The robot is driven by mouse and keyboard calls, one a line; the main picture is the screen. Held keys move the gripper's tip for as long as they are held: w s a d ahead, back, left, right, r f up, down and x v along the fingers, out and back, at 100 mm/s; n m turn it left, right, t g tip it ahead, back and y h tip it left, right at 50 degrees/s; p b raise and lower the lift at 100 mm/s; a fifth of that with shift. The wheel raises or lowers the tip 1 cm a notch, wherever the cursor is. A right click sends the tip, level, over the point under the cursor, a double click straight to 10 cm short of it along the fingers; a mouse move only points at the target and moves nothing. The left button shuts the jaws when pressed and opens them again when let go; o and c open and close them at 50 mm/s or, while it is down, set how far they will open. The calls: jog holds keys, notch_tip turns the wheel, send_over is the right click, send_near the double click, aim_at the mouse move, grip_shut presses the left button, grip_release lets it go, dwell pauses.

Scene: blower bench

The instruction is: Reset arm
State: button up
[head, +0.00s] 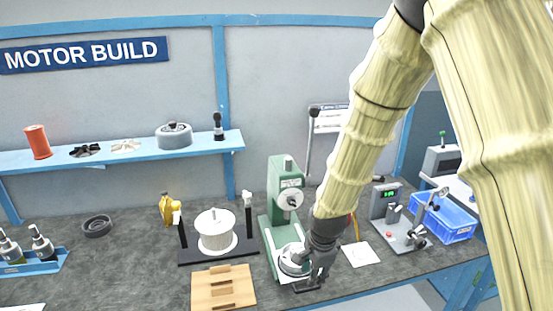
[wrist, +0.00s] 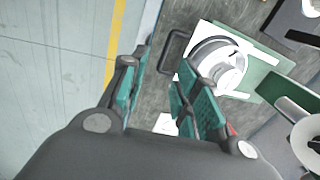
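My gripper (head: 318,272) is low at the front edge of the bench, in front of the green press (head: 283,185). A silver round part (head: 294,259) sits on the press base, just left of my gripper. That round part also shows in the wrist view (wrist: 220,65), beyond the right finger, with a dark handle beside it. I cannot tell whether the gripper touches the handle or the base. My arm hides part of the bench behind it.
A white spool (head: 216,232) on a black stand and a wooden fixture (head: 222,288) are left of the press. A white card (head: 360,254), a grey test unit (head: 398,218) and a blue bin (head: 445,218) are to the right. The floor (wrist: 50,80) is clear.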

jog(key=s+d+f+n, duration=0.1)
jog(key=s+f+n, duration=0.1)
jog(key=s+f, duration=0.3)
jog(key=s+d+f+n, duration=0.1)
jog(key=s+f+n, duration=0.1)
jog(key=f, duration=0.5)
jog(key=s+d+f+n, duration=0.2)
jog(key=s+f, duration=0.3)
jog(key=s, duration=0.4)
jog(key=s+d+f+n+g, duration=0.1)
jog(key=s+d+f+n, duration=0.2)
jog(key=s, duration=0.6)
jog(key=s+d+f+n+g, duration=0.1)
jog(key=s+d+f+n, duration=0.1)
jog(key=s+f+n, duration=0.3)
jog(key=s+f, duration=0.3)
jog(key=s, duration=0.1)
jog(key=shift+s+d+f+n, duration=0.35)
jog(key=shift+d+n, duration=0.05)
